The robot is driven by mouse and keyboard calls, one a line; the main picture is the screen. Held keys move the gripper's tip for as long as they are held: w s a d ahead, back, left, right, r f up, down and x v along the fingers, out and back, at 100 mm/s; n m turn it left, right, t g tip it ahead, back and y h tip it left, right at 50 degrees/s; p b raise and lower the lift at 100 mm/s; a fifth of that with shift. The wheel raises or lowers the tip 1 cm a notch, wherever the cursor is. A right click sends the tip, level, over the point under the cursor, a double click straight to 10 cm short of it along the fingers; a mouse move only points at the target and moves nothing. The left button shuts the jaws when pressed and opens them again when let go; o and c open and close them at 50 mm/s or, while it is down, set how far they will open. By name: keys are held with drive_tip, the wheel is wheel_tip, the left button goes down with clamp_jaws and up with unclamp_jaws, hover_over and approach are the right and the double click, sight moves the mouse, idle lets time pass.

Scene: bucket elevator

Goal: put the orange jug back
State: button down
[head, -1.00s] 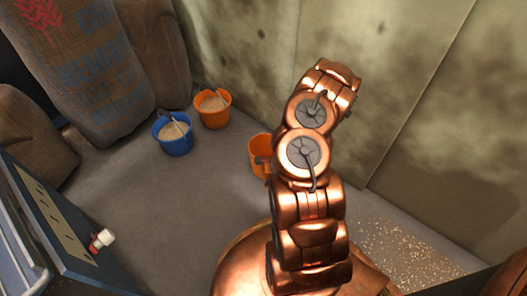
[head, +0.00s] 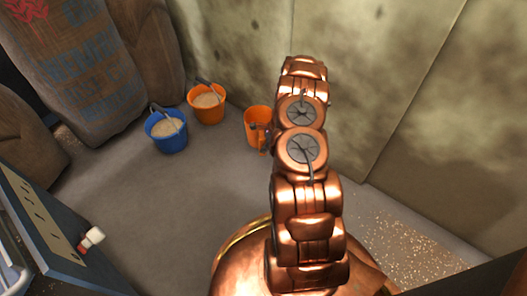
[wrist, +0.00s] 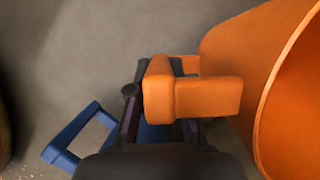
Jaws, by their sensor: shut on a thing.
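The orange jug (head: 257,118) shows left of my arm in the head view, near the wall, partly hidden by the arm. In the wrist view its open body (wrist: 250,65) fills the right side, and its blocky handle (wrist: 205,97) reaches left between my dark fingers. My gripper (wrist: 160,88) is shut on this handle. I cannot tell whether the jug's base touches the floor.
An orange bucket (head: 207,113) and a blue bucket (head: 167,142), each with grainy contents, stand left of the jug. Large sacks (head: 90,70) lean behind them. A blue angular piece (wrist: 75,138) lies below my gripper. Grey floor is clear in front.

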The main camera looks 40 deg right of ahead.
drive_tip(key=shift+w+d+f, duration=0.1)
drive_tip(key=shift+w+d, duration=0.2)
drive_tip(key=shift+w, duration=0.1)
wheel_tip(320, 180, down, 4)
drive_tip(key=shift+r+b, duration=0.15)
drive_tip(key=shift+b, duration=1.1)
drive_tip(key=shift+r, duration=0.15)
drive_tip(key=c, duration=1.1)
unclamp_jaws()
